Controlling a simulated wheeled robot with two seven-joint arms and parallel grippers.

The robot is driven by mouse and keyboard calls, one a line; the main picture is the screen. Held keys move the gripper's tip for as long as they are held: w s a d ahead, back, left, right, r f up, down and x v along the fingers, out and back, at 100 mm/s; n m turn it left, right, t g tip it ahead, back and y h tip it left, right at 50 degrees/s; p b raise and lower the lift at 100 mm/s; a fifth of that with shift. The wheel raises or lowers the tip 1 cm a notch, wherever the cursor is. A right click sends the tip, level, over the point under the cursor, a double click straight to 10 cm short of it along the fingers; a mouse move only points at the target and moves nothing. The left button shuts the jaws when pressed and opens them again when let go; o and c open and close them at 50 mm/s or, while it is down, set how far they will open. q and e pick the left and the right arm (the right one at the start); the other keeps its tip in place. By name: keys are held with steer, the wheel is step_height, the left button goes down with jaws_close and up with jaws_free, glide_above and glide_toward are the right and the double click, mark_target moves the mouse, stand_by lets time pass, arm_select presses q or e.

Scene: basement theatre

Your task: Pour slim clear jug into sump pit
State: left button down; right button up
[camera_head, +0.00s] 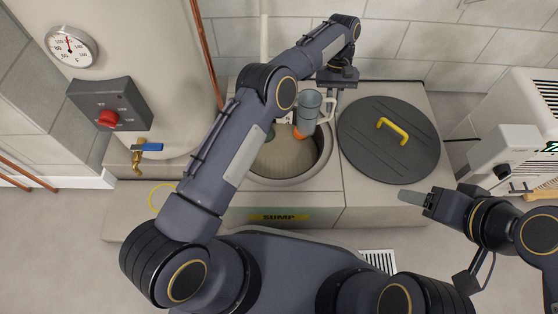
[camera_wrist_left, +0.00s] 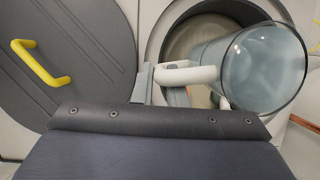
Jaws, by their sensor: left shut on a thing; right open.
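The slim clear jug (camera_head: 309,110) looks blue-grey and roughly upright, over the far right part of the sump pit. It also shows in the left wrist view (camera_wrist_left: 250,72), its round mouth towards the camera. My left gripper (camera_head: 333,94) is shut on the jug's white handle (camera_wrist_left: 188,76). I cannot tell how much is in the jug. The sump pit (camera_head: 262,180) is a round opening with a grey rim, partly hidden by my left arm. My right gripper (camera_head: 416,199) is open and empty, at the right, clear of the pit.
A dark round lid (camera_head: 375,150) with a yellow handle (camera_head: 393,130) lies right of the pit. An orange object (camera_head: 299,134) shows at the pit, below the jug. A tank with a brass tap (camera_head: 138,155) stands left. A white unit (camera_head: 503,150) stands right.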

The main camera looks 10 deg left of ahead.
arm_select(q)
steer(key=d+f+n+b, duration=0.1)
steer(key=d+f, duration=0.4)
steer(key=shift+s+d+f, duration=0.15)
steer(key=shift+s+d, duration=0.1)
steer(key=shift+s, duration=0.15)
steer(key=a+r+t+h+p, duration=0.1)
steer(key=h+p, duration=0.1)
steer(key=p, duration=0.2)
steer(key=s+a+r+t+h+p, duration=0.1)
steer(key=r+p, duration=0.1)
steer(key=p, duration=0.2)
steer(key=shift+s+a+m+h+p, duration=0.1)
steer(key=shift+a+m+h+p, duration=0.05)
steer(key=shift+m+h+p, duration=0.25)
steer(key=shift+a, duration=0.1)
steer(key=shift+s+a+h, duration=0.1)
steer(key=shift+a+h, duration=0.1)
steer(key=shift+h, duration=0.1)
steer(key=shift+s+a+r, duration=0.1)
